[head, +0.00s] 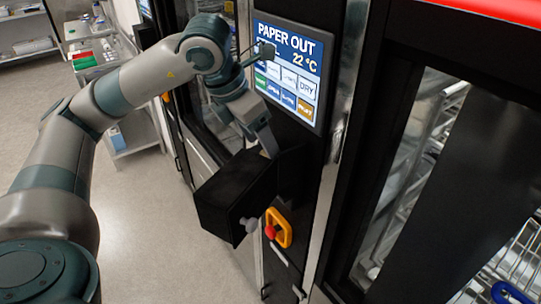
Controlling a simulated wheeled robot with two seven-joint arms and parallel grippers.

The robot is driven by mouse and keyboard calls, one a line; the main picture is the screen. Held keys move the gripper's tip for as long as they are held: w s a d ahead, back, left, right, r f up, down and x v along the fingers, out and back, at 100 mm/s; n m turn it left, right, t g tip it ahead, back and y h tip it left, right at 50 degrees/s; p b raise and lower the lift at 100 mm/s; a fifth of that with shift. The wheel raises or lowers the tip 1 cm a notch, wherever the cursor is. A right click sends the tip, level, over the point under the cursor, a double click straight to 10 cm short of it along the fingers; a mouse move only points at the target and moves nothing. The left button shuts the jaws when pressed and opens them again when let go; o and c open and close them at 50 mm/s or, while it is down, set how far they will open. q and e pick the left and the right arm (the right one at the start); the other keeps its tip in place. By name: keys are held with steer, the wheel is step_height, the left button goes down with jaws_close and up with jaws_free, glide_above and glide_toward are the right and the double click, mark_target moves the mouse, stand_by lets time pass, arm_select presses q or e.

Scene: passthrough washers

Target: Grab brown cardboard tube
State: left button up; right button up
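No brown cardboard tube can be made out; the inside of the black box is hidden from this angle. The black box (235,195) juts out from the machine front below the screen, with a grey knob (250,225) at its lower front. My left arm comes in from the left and bends down in front of the screen. My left gripper (268,147) points down at the top rear of the box, its tips at or just inside the upper edge. Its finger opening is not clear. My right gripper is not in view.
The screen (290,68) reads "PAPER OUT" and 22 °C. A red button with a yellow guard (277,229) sits below the box. At the right, a glass door (410,170) shows wire racks inside. A cart (100,60) stands at the back left; the grey floor is open.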

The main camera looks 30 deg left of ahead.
arm_select(q)
steer(key=p+x, duration=0.1)
steer(key=x, duration=0.1)
steer(key=shift+w+f, duration=0.2)
steer(key=shift+f, duration=0.15)
steer(key=shift+w+d+f, duration=0.1)
steer(key=shift+w+f, duration=0.05)
steer(key=shift+f, duration=0.25)
steer(key=c, duration=0.9)
steer(key=shift+c, duration=1)
